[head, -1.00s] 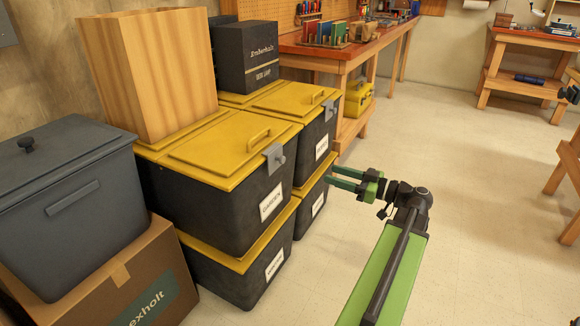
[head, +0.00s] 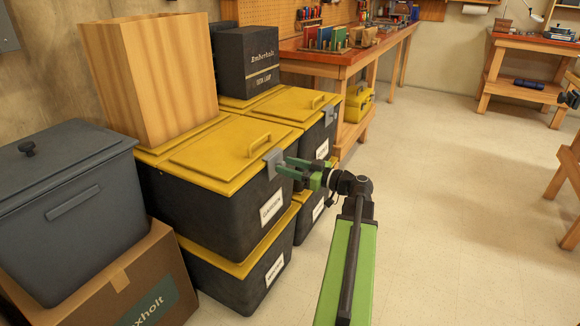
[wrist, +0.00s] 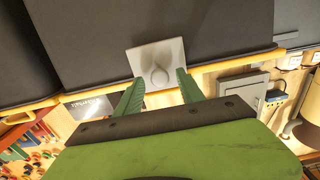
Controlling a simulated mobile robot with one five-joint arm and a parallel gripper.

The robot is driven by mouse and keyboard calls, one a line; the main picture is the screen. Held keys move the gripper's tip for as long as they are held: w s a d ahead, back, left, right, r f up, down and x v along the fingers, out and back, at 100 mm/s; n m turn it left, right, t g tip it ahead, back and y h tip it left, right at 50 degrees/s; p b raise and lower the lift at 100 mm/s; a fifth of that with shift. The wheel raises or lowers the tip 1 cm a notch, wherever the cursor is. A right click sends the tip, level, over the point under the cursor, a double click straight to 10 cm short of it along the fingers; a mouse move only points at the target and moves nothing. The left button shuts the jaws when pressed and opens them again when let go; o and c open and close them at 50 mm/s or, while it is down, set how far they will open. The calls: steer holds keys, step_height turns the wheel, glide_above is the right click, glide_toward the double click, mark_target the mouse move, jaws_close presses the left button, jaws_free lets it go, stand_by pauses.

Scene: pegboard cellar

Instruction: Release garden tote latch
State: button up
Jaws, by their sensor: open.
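The garden tote (head: 205,195) is a black bin with a yellow lid (head: 215,150) and a white label, on top of another tote in the head view. Its grey latch (head: 272,160) hangs over the front lid edge. In the wrist view the latch (wrist: 147,52) is a pale plate with a round knob (wrist: 159,76). My gripper (head: 286,170) is at the latch with its green fingers pointing at it. In the wrist view my gripper (wrist: 160,80) is open, with one finger on each side of the knob. Contact with the knob cannot be told.
A tall wooden box (head: 150,75) stands on the garden tote's lid. A similar tote (head: 315,135) stands behind, carrying a black box (head: 245,58). A grey bin (head: 65,200) sits on a cardboard box (head: 115,285) at left. The floor (head: 450,220) at right is clear.

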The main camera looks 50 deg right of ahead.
jaws_close()
stand_by(1.3)
